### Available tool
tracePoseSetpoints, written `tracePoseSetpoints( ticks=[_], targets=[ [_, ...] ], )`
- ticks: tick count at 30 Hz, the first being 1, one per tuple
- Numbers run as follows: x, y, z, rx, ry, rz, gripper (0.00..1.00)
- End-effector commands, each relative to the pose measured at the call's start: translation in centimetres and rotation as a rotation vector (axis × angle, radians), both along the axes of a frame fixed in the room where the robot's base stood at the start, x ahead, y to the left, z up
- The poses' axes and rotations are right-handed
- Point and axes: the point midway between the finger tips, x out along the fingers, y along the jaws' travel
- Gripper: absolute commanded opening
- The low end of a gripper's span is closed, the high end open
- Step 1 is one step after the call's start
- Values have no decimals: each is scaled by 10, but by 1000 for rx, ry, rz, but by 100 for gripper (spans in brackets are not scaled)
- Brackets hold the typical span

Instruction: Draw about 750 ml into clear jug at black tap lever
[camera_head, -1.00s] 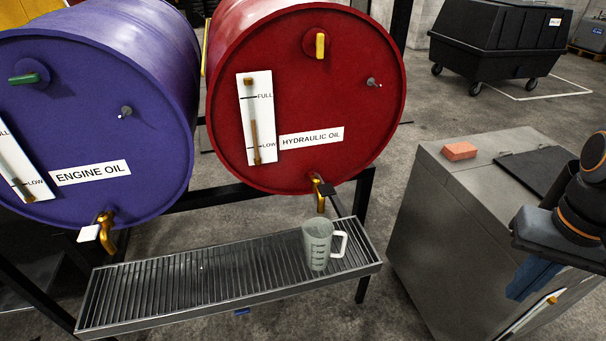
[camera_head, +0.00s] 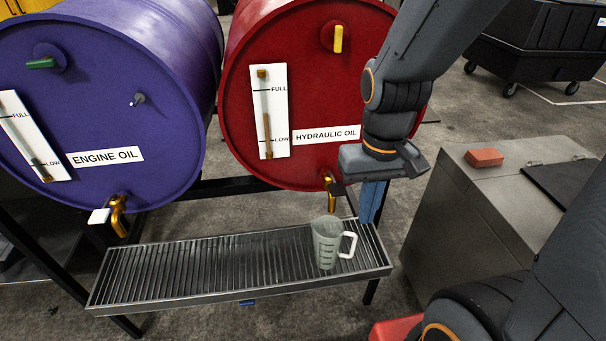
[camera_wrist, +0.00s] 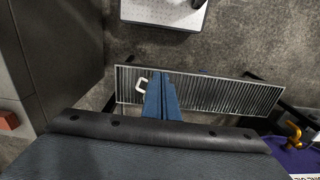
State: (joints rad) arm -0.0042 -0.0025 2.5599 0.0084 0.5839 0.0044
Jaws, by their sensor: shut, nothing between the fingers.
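The clear jug (camera_head: 326,243) stands upright on the drip grating under the red hydraulic oil drum (camera_head: 290,60), its white handle to the right. In the wrist view only its white handle (camera_wrist: 142,84) shows clearly; my fingers hide the rest. The black tap lever (camera_head: 337,188) is on the brass tap (camera_head: 329,192) at the bottom of the red drum, just above the jug. My gripper (camera_head: 368,217) points down, right of the tap and just above and behind the jug's handle. Its blue fingers also show in the wrist view (camera_wrist: 161,88), closed together and empty.
The drip grating (camera_head: 190,268) is bare to the left of the jug. A purple engine oil drum (camera_head: 90,90) has a brass tap with a white lever (camera_head: 99,216). A grey cabinet (camera_head: 440,225) with an orange brick (camera_head: 484,157) stands at the right.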

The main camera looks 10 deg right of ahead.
Motion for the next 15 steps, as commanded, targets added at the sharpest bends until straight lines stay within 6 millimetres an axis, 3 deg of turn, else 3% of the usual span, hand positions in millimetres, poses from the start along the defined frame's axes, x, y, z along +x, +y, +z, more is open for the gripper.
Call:
tracePoseSetpoints(
  ticks=[15],
  targets=[
    [5,0,4,0,-1,37,0]
  ],
)
